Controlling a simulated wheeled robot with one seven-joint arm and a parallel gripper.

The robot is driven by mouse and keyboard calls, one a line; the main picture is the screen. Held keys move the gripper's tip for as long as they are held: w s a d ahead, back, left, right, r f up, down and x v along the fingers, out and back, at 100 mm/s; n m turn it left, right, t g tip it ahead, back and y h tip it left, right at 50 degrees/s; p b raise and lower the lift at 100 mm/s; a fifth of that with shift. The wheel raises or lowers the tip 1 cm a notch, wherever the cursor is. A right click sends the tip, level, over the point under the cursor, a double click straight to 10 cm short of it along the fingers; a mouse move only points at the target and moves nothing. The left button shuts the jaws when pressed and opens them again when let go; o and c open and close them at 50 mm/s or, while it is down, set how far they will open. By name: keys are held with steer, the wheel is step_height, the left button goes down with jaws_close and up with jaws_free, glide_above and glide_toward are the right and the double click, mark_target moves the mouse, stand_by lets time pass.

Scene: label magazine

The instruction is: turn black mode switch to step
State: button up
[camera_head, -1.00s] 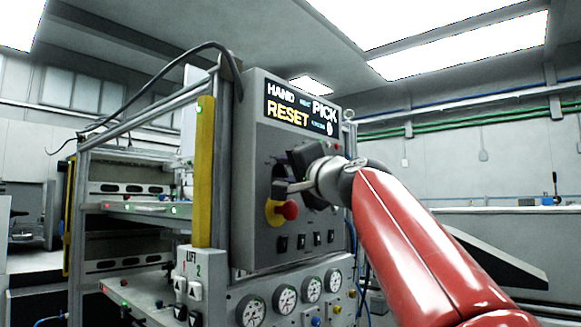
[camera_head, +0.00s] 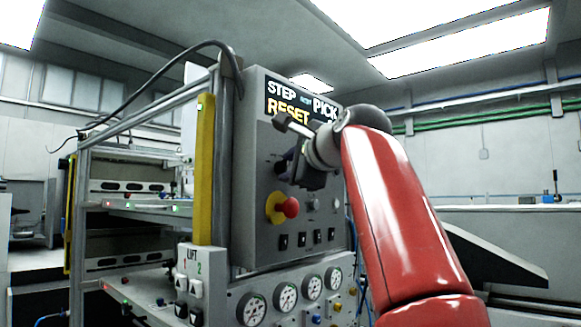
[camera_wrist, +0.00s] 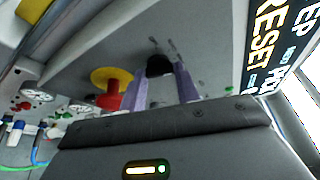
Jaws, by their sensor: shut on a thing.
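The black mode switch (camera_wrist: 158,66) is a small dark knob on the grey control panel (camera_head: 252,180). In the wrist view my gripper (camera_wrist: 161,78) has its two fingers on either side of the knob, shut on it. In the head view my gripper (camera_head: 283,165) is at the panel, rolled over, and its body hides part of the panel; the switch cannot be made out clearly there. The display (camera_head: 290,103) at the panel's top reads STEP, PICK and RESET.
A red emergency button (camera_head: 291,207) on a yellow base sits just below my gripper, close to it. Several black rocker switches (camera_head: 300,240) and gauges (camera_head: 284,298) are lower down. A yellow post (camera_head: 204,170) and a shelved rack stand to the left.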

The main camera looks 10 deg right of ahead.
steer(key=shift+m+g, duration=0.4)
steer(key=shift+m, duration=0.1)
stand_by(0.3)
steer(key=o, duration=1)
steer(key=shift+c, duration=0.2)
steer(key=b+v, duration=0.1)
steer(key=v, duration=0.6)
steer(key=shift+s, duration=0.35)
steer(key=shift+d+f, duration=0.1)
steer(key=shift+d, duration=0.05)
